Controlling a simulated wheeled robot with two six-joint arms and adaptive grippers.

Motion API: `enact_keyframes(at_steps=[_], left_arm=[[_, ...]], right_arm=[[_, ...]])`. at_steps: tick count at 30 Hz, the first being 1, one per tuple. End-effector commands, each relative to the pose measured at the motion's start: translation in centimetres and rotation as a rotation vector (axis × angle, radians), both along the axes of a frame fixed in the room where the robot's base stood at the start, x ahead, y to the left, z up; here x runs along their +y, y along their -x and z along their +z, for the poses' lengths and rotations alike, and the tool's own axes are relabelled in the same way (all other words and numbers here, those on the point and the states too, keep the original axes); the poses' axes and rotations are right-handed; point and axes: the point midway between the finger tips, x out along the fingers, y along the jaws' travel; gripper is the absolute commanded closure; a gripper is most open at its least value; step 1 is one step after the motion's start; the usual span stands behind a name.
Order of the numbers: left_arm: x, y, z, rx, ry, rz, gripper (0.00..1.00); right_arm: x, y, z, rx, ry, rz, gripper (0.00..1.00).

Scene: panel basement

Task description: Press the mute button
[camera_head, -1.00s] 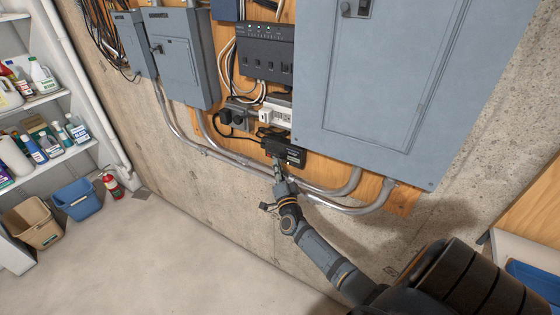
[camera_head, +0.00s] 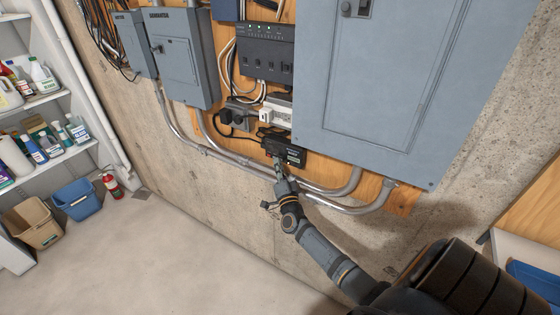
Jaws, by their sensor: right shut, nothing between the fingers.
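A small black box (camera_head: 291,152) with a pale label is mounted low on the wooden backboard, left of the large grey panel's lower corner. My right gripper (camera_head: 278,166) is shut and empty. Its fingertips are at the lower left part of the box's front; I cannot tell whether they touch it. The mute button cannot be made out; it is too small or hidden by the gripper. My left gripper is not in view.
The large grey panel (camera_head: 385,90) stands close to the right. Metal conduits (camera_head: 345,205) run below the box. White outlets (camera_head: 276,115) with plugs and cables sit just above it. A smaller grey generator box (camera_head: 180,55) hangs to the left.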

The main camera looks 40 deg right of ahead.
Motion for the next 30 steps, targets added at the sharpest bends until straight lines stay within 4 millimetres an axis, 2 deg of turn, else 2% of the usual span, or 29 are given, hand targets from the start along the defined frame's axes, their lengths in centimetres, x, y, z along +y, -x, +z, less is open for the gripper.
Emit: enact_keyframes(at_steps=[25, 30], left_arm=[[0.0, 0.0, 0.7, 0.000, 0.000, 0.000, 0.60], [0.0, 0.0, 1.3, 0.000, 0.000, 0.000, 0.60]], right_arm=[[1.6, 0.7, 0.0, 0.000, 0.000, 0.000, 1.00], [3.0, 1.2, 0.2, -0.001, -0.002, 0.000, 1.00]])
